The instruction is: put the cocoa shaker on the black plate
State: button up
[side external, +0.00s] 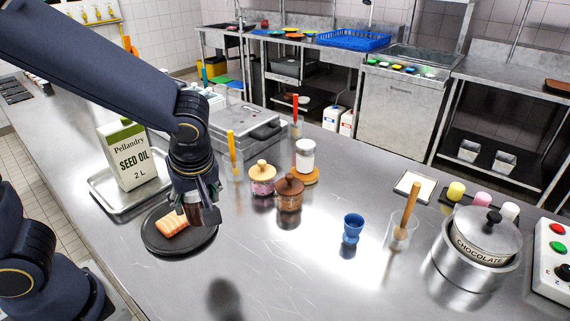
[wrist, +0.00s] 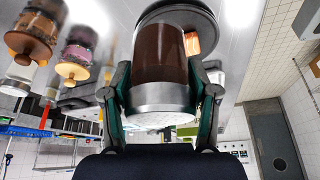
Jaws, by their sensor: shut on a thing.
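The cocoa shaker, a dark brown cylinder with a silver end, is between the fingers of my gripper (wrist: 160,100) in the wrist view (wrist: 160,55). In the side view my gripper (side external: 203,212) points down over the right part of the black plate (side external: 160,248), and a brown strip of the shaker (side external: 192,214) shows beside the fingers. A piece of salmon (side external: 172,221) lies on the plate, left of the shaker. The plate also shows behind the shaker in the wrist view (wrist: 207,22). I cannot tell whether the shaker's lower end touches the plate.
Two lidded jars (side external: 289,196) (side external: 262,182) stand to the right. A blue egg cup (side external: 352,229) and a chocolate pot (side external: 478,245) are farther right. The front counter is clear.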

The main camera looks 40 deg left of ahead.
jog(key=s+a+r+n+g+h, duration=0.1)
jog(key=s+a+r+n+g, duration=0.35)
jog(key=s+a+n, duration=0.65)
jog(key=n, duration=0.2)
send_near(168, 216)
jog(key=shift+s+a, duration=0.55)
jog(key=shift+s, duration=0.15)
jog(key=shift+w+f, duration=0.2)
jog(key=shift+f, duration=1.65)
jog(key=shift+f, duration=0.15)
jog(key=o, duration=1.3)
